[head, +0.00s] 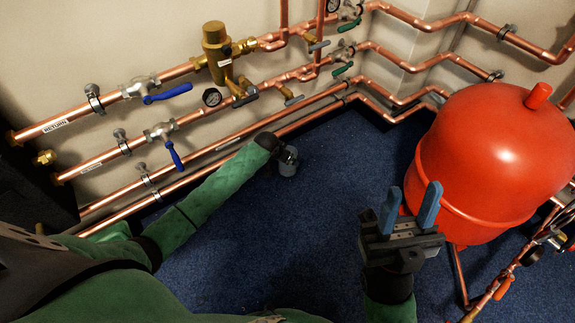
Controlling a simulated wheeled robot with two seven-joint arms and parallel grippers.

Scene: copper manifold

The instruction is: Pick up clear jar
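A small greyish, see-through jar (288,164) shows over the blue carpet near the middle of the head view. My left arm comes in from the left, and the dark end of my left gripper (275,147) is right at the jar's upper left side. Its fingers are hidden or too small to make out, so I cannot tell whether they hold the jar. My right gripper (411,207) is open and empty, with its two blue fingers pointing up and apart, left of the red tank.
A large red tank (495,150) stands at the right. Copper pipes (110,155) with blue-handled valves run along the wall at the left and back. More pipework (500,283) is at the lower right. The blue carpet (290,235) between the arms is clear.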

